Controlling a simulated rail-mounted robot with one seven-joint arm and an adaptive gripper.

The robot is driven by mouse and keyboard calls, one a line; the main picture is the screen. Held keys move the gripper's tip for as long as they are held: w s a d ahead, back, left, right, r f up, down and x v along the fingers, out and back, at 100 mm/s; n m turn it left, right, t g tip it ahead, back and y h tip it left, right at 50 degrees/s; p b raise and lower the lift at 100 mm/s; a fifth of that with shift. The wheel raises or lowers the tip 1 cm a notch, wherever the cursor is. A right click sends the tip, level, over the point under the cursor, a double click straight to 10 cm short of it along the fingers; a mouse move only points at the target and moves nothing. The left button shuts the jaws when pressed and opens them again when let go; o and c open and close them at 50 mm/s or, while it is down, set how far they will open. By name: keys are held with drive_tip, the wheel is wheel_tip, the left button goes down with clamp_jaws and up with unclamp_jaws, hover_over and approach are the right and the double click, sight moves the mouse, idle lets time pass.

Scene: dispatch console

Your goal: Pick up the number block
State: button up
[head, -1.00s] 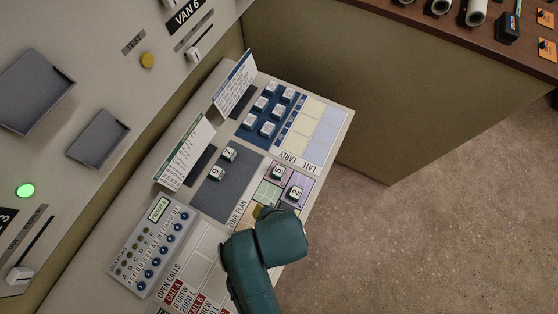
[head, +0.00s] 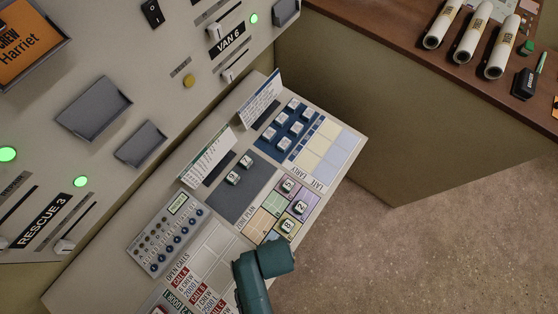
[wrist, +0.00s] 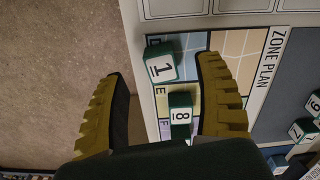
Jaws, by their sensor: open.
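Several white-and-green number blocks stand on the sloping desk; the task does not say which one is meant. In the wrist view a block marked 8 (wrist: 180,114) stands between the fingers of my gripper (wrist: 160,68), apart from both. A block marked 1 (wrist: 160,66) stands on the zone plan (wrist: 230,42), just by the fingertips. In the head view three blocks show on the zone plan, the nearest (head: 287,225) just above my arm; two more (head: 233,177) stand on the grey pad. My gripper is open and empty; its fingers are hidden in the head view.
Upright cards (head: 209,156) stand along the panel side of the desk. A keyed device (head: 166,236) lies at the lower left. More blocks stand on a blue pad (head: 270,131). A brown counter (head: 410,40) holds white rolls. Open floor lies right of the desk.

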wheel_tip(320, 180, down, 5)
drive_tip(key=shift+w+d+f, duration=0.1)
drive_tip(key=shift+w+d, duration=0.05)
drive_tip(key=c, duration=1.2)
wheel_tip(320, 180, up, 10)
drive_tip(key=shift+f+p, duration=0.2)
drive_tip(key=shift+p, duration=0.1)
drive_tip(key=f+b, duration=0.1)
drive_tip(key=f, duration=0.1)
drive_tip(key=w+a+f+m+b, duration=0.1)
drive_tip(key=f, duration=0.2)
drive_tip(key=f+m+b, duration=0.1)
drive_tip(key=f, duration=0.2)
drive_tip(key=shift+w+a, duration=0.35)
drive_tip(key=shift+w, duration=0.05)
drive_tip(key=shift+f, duration=0.1)
drive_tip(key=shift+f+b, duration=0.5)
drive_tip(key=shift+f, duration=0.05)
drive_tip(key=o, duration=1)
